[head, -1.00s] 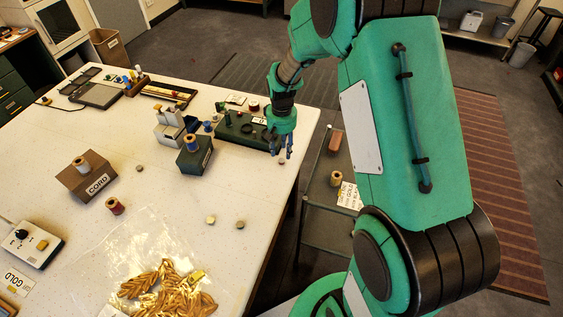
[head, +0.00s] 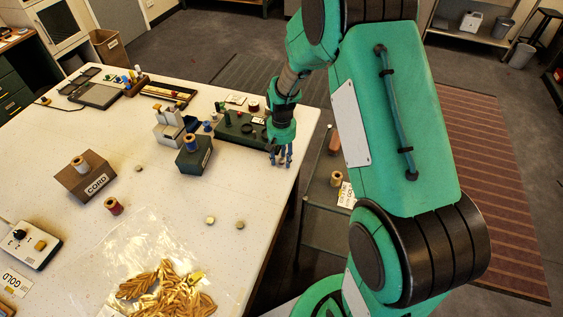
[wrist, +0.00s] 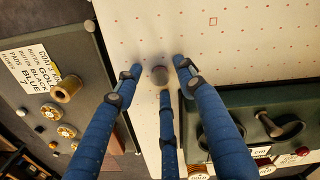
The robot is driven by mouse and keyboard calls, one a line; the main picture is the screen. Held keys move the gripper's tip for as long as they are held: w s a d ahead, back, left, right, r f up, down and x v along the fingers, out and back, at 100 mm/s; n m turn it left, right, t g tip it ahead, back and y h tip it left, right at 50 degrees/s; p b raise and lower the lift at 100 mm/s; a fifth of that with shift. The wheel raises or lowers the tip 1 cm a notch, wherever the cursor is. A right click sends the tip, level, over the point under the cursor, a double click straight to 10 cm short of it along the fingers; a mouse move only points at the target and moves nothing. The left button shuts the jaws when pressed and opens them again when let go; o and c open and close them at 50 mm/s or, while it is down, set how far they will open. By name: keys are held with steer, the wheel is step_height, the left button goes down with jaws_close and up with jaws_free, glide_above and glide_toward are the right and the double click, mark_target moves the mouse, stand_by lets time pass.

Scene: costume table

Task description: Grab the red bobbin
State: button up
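A small bobbin wound in red (head: 113,206), with pale wooden ends, stands upright on the white table, left of the table's middle in the head view. A dark red spool (head: 253,106) also stands on the green tray near the far right of the table. My gripper (head: 280,158) is over the right edge of the table, far to the right of the red bobbin. Its three blue fingers (wrist: 158,80) are spread and hold nothing. The red bobbin does not show clearly in the wrist view.
The green tray (head: 226,134) is beside my gripper. A dark green box with a blue-wound spool (head: 190,143) and a brown CORD box (head: 88,180) stand on the table. A clear bag of gold pieces (head: 160,285) lies in front. A lower shelf (head: 325,220) is right of the table.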

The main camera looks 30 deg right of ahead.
steer(key=c, duration=0.9)
steer(key=shift+r, duration=0.8)
step_height(320, 180, up, 2)
steer(key=shift+r+p, duration=0.15)
steer(key=shift+p, duration=0.2)
steer(key=s+a+r+p, duration=0.1)
steer(key=s+a, duration=0.1)
steer(key=s, duration=1.3)
steer(key=shift+s+a, duration=0.4)
